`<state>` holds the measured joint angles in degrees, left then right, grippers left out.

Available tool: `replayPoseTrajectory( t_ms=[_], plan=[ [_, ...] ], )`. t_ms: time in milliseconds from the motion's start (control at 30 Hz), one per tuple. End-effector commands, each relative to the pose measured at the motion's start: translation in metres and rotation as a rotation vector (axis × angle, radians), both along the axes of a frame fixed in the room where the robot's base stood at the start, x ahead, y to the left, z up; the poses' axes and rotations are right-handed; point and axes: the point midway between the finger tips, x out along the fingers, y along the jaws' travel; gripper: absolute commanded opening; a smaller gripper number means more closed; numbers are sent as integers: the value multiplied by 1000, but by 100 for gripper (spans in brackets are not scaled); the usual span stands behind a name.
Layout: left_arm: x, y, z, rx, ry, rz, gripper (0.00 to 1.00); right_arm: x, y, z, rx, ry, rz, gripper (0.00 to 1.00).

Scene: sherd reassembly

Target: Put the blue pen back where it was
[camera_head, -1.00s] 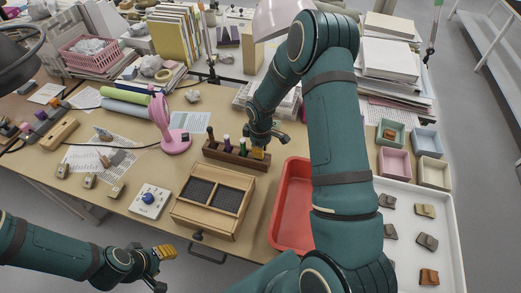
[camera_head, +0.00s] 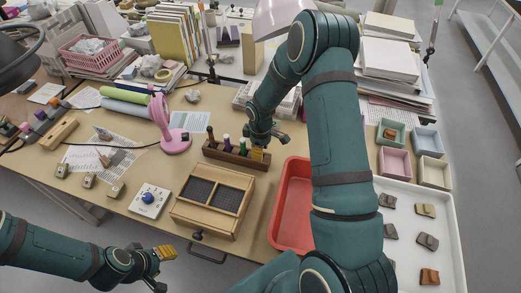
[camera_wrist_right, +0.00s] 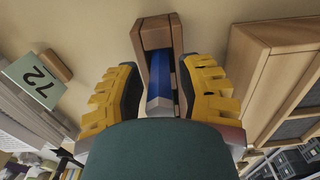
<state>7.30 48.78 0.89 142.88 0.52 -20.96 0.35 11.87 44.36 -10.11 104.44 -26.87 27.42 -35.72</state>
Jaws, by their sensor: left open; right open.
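The blue pen (camera_wrist_right: 160,85) shows in the right wrist view, with its near end toward the camera and its far end at the wooden pen rack (camera_wrist_right: 156,38). It appears to stand in the rack's end slot. My right gripper (camera_wrist_right: 163,68) is open, with one yellow finger on each side of the pen and visible gaps beside it. In the head view the rack (camera_head: 222,153) holds several other pens to the left of my right gripper (camera_head: 268,146), which hides the blue pen. My left gripper (camera_head: 164,268) is open and empty at the lower left, before the table's front edge.
A wooden sieve box (camera_head: 212,202) lies in front of the rack, and a red tub (camera_head: 290,215) stands to its right. A pink lamp (camera_head: 172,140) stands left of the rack. A white tray with sherds (camera_head: 410,210) is at the right, below small coloured bins (camera_head: 393,162).

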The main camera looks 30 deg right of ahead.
Motion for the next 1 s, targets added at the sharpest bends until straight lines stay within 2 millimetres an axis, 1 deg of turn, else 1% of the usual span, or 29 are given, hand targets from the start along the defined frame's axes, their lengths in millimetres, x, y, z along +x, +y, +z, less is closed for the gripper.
replayPoseTrajectory(
  t_ms=[33, 167, 400, 533, 600, 733, 1000],
  plan=[
    [1, 0, 7, 0, -3, 2, 47, 0, 0, 9, 0, -1, 0, 37],
    [2, 0, 8, 2, -6, 4, 47, 1, 0, 34, 0, -4, 0, 37],
    [4, 1, 13, 2, -10, 7, 47, 1, 0, 85, 0, -4, 0, 37],
    [5, 1, 15, 2, -11, 9, 47, 0, 0, 106, -1, -3, 0, 37],
    [5, 1, 16, 2, -12, 9, 47, 0, 0, 114, 0, -3, 0, 37],
    [6, 1, 17, 3, -13, 10, 47, 0, 1, 122, 0, -1, 0, 37],
    [6, 1, 17, 3, -13, 10, 47, 0, 1, 124, 0, 0, 0, 37]
  ],
)
